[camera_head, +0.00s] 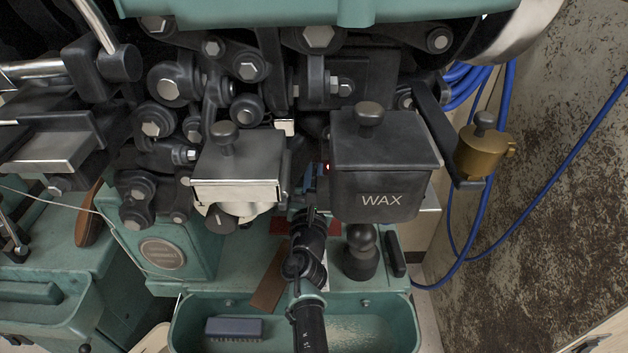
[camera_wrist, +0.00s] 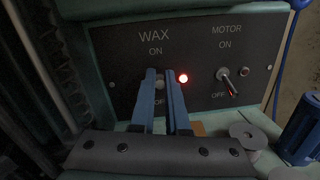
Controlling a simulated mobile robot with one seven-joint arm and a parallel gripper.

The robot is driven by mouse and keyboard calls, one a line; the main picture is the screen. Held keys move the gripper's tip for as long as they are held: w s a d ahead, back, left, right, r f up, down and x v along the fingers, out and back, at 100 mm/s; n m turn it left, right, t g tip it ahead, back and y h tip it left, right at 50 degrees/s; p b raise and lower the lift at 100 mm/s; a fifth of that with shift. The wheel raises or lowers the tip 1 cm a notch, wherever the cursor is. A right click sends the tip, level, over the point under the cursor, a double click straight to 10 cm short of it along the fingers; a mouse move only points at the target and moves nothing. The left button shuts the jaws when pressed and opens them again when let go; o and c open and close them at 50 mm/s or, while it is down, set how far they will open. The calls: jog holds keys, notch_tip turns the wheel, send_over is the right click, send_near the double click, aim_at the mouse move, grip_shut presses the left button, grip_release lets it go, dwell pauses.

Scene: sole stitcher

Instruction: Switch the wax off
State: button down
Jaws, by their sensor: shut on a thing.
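The wax switch (camera_wrist: 159,83) is on a dark panel, between the labels WAX and ON above and a partly covered OFF below. My gripper (camera_wrist: 161,74) has its two blue fingers on either side of this switch, shut on it. The fingers hide much of the switch, so I cannot tell its lever position. The red wax lamp (camera_wrist: 183,78) just right of the fingers is lit. In the head view my gripper (camera_head: 314,182) is small and partly hidden behind my dark wrist, beside the WAX box (camera_head: 380,185).
The motor switch (camera_wrist: 228,82) and its unlit lamp (camera_wrist: 244,71) are close on the right. A blue cylinder (camera_wrist: 301,130) is at the lower right of the wrist view. A green tray (camera_head: 400,330), a grey lidded box (camera_head: 238,170) and blue cables (camera_head: 560,165) surround my arm.

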jog(key=shift+f+b, duration=0.4)
jog(key=shift+b, duration=0.5)
jog(key=shift+r+t+b, duration=0.25)
jog(key=shift+t+b, duration=0.05)
jog(key=shift+b, duration=0.05)
jog(key=c, duration=0.9)
grip_release()
jog(key=shift+s, duration=0.1)
jog(key=s, duration=0.4)
jog(key=s+f, duration=0.1)
jog(key=s, duration=0.3)
jog(key=s+a+p, duration=0.1)
jog(key=s, duration=0.3)
jog(key=shift+s+f, duration=0.35)
